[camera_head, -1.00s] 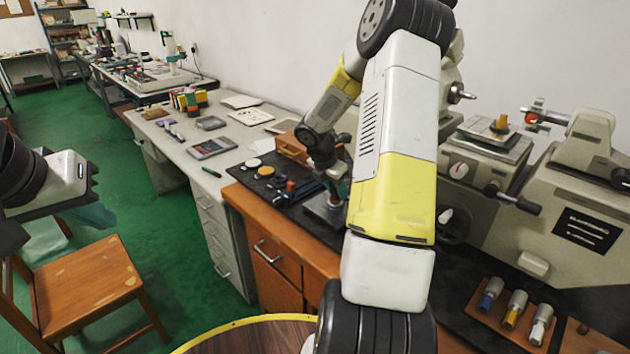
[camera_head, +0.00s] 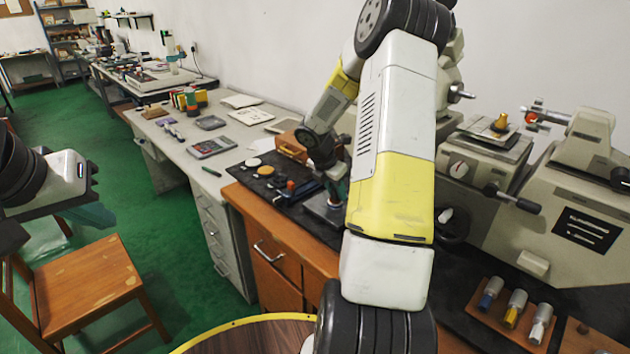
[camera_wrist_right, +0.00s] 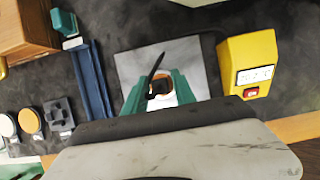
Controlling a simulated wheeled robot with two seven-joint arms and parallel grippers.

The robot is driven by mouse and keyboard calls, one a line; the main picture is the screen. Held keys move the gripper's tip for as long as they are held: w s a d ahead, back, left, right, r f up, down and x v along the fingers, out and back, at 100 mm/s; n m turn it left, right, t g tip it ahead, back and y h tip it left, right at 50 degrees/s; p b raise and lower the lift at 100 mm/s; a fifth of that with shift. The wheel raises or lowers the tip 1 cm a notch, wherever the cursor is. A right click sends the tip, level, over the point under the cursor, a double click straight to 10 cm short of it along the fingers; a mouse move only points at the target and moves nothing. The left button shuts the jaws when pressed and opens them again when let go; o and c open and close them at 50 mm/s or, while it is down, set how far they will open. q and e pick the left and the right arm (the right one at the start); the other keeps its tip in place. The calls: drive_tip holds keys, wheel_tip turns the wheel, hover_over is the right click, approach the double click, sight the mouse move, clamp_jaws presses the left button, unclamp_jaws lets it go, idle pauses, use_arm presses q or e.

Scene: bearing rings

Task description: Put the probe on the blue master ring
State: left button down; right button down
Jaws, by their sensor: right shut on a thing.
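My right gripper (camera_wrist_right: 160,88) has green fingers closed around a small dark thing with an orange and white rim, which looks like the probe (camera_wrist_right: 161,86). A thin black stem or cable rises from it. It is over a grey plate (camera_wrist_right: 192,58); I cannot tell whether it touches. In the head view my right gripper (camera_head: 337,192) is above the same plate, partly behind my forearm. I cannot make out the blue master ring for certain. My left gripper (camera_head: 95,215) is at the left edge above the chair; its finger gap is unclear.
A yellow box with a display (camera_wrist_right: 248,62) stands right of the plate. A blue rail (camera_wrist_right: 92,80), a white disc (camera_wrist_right: 8,125), a yellow disc (camera_wrist_right: 30,121) and a wooden box (camera_wrist_right: 25,30) are on the left. A wooden rack (camera_head: 500,318) and grey machine (camera_head: 570,215) are at right.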

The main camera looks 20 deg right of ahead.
drive_tip(key=c, duration=0.9)
unclamp_jaws()
drive_tip(key=shift+r, duration=4.2)
